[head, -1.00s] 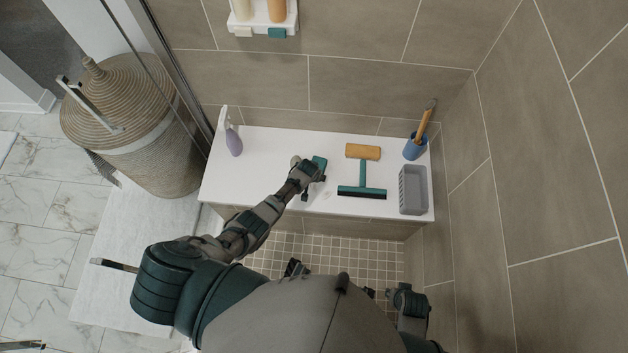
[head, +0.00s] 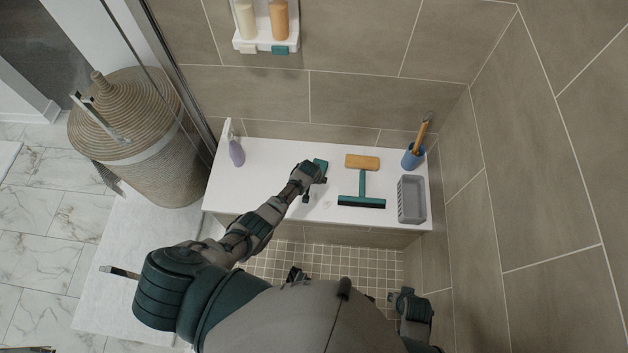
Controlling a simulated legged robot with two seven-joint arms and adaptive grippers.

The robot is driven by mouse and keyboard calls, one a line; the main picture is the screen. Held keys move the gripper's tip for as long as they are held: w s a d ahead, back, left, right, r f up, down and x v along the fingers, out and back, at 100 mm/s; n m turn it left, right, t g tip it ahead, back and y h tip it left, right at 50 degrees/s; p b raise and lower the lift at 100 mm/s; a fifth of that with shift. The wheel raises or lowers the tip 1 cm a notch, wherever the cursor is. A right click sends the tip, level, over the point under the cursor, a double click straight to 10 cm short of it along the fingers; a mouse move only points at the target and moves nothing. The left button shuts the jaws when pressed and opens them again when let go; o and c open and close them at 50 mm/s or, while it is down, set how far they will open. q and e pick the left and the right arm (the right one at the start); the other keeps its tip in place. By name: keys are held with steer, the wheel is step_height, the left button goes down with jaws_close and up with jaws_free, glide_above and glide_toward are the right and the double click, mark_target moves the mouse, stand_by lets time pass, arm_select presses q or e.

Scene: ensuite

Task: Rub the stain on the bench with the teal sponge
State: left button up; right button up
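My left gripper (head: 314,185) is over the white bench (head: 265,185), pointing down near its middle. A small teal block (head: 320,166) shows at the gripper's far side; it looks like the teal sponge, but I cannot tell whether the fingers hold it or only stand beside it. A faint greyish mark (head: 327,209) on the bench, just right of the gripper, may be the stain; the hand may hide more of it. My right gripper (head: 394,298) is low at the front, below the bench edge, partly hidden, its fingers unclear.
A wall shelf (head: 265,42) holds bottles. The bench's left middle is clear.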

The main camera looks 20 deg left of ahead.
arm_select(q)
steer(key=shift+r+p, duration=0.4)
steer(key=shift+r, duration=0.4)
arm_select(e)
steer(key=shift+w+r, duration=0.15)
steer(key=shift+r, duration=0.7)
arm_select(q)
step_height(320, 180, up, 3)
steer(key=p, duration=0.3)
steer(key=shift+r, duration=0.15)
arm_select(e)
steer(key=r, duration=0.3)
steer(key=shift+w+r, duration=0.1)
steer(key=shift+w, duration=0.1)
arm_select(q)
steer(key=shift+f, duration=0.2)
